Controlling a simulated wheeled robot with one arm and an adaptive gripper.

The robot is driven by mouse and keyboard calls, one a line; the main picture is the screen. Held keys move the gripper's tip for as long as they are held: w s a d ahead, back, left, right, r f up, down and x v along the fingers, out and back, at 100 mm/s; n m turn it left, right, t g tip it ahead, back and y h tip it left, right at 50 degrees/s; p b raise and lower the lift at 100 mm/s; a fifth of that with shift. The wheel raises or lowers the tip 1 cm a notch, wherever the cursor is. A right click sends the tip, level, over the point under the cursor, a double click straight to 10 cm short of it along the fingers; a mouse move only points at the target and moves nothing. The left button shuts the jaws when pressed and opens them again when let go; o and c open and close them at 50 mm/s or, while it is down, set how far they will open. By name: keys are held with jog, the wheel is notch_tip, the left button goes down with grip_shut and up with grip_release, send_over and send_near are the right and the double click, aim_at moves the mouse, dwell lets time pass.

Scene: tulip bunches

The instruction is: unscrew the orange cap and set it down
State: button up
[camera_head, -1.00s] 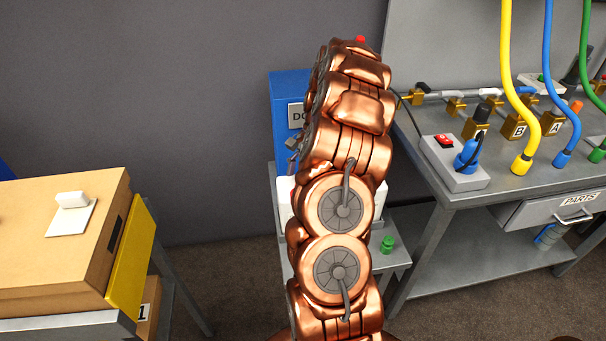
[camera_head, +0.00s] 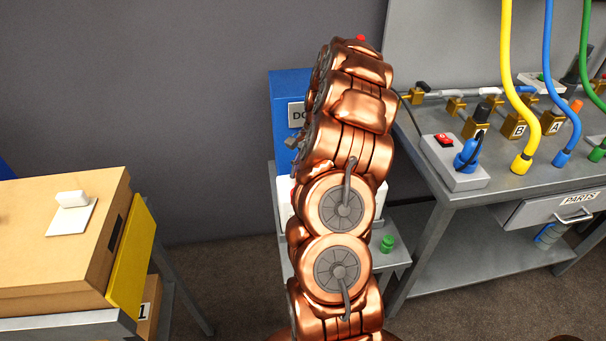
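A small patch of orange and white (camera_head: 321,167) shows at the left edge of my copper arm, too small to identify. My arm rises through the middle of the view and bends away near the top. My gripper cannot be made out, and the arm hides much of the small table behind it.
A blue cabinet (camera_head: 289,88) stands behind my arm. A low grey table (camera_head: 397,254) bears a green knob (camera_head: 387,243). The right bench (camera_head: 462,195) carries hoses, brass blocks and a blue plug (camera_head: 467,154). A cardboard box (camera_head: 40,235) stands at left. Floor shows between.

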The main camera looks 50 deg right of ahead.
jog(key=n+g+b, duration=0.1)
jog(key=n, duration=0.1)
jog(key=shift+f+n, duration=0.1)
jog(key=shift+n, duration=0.3)
jog(key=shift+n+g+h, duration=0.3)
jog(key=shift+n+g, duration=0.2)
jog(key=shift+n, duration=0.6)
jog(key=shift+b, duration=0.3)
jog(key=n+h, duration=0.1)
jog(key=n, duration=0.2)
jog(key=shift+r+g, duration=0.2)
jog(key=shift+g, duration=0.2)
jog(key=shift+n+h, duration=0.3)
jog(key=shift+n, duration=0.8)
jog(key=shift+g, duration=0.3)
jog(key=n, duration=0.2)
jog(key=shift+r+n+g+h, duration=0.15)
jog(key=shift+n+g+h, duration=0.15)
jog(key=shift+h, duration=0.1)
jog(key=shift+n+h+p, duration=0.5)
jog(key=shift+n+p, duration=0.05)
jog(key=shift+n, duration=0.65)
